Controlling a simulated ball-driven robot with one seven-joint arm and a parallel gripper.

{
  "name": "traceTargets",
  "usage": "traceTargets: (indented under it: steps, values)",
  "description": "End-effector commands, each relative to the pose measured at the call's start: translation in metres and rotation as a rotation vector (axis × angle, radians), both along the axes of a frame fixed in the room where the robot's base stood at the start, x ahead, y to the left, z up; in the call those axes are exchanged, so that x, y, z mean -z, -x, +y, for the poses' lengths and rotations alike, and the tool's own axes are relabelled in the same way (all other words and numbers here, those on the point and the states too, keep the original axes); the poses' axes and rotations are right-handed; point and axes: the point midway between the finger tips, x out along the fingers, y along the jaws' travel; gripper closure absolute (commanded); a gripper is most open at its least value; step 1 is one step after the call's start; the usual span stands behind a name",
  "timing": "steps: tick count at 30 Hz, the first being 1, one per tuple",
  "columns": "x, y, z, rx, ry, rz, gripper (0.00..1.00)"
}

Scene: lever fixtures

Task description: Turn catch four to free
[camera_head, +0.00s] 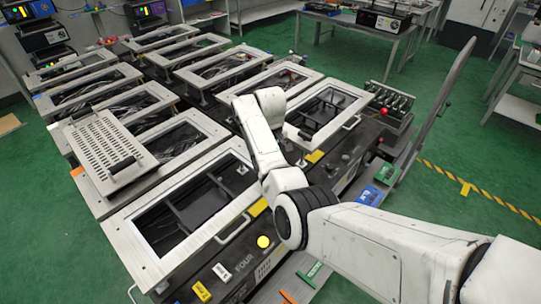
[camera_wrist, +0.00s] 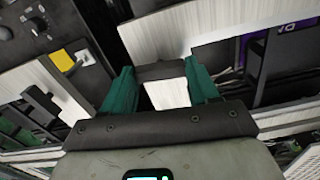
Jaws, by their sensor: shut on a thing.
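My gripper (camera_wrist: 160,69) shows in the wrist view with its two green fingers on either side of a pale block with a dark top (camera_wrist: 160,72). It is shut on this block. I cannot tell from the picture whether the block is catch four's lever. In the head view, the nearest framed fixture (camera_head: 150,262) has lettering that reads FOUR (camera_head: 244,262) on its dark front panel. My arm crosses the scene from the lower right, and my gripper does not show clearly there.
More framed fixtures (camera_head: 205,62) stand in rows behind. A perforated plate (camera_head: 103,146) lies on one at the left. Green floor (camera_head: 450,215) is open at the right.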

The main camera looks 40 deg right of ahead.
Motion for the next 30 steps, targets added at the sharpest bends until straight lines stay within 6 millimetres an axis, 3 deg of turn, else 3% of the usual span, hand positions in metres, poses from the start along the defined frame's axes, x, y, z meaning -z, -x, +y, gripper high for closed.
traceTargets:
  steps: [9,24,25,30]
  values:
    - [-0.0011,-0.0010,-0.0004,-0.107,0.001,-0.004,0.71]
    - [-0.0013,-0.0015,-0.0001,-0.126,0.002,-0.005,0.71]
    - [-0.0013,-0.0015,-0.0001,-0.126,0.002,-0.005,0.40]
    - [-0.0010,-0.0012,-0.0001,-0.125,0.001,-0.004,0.23]
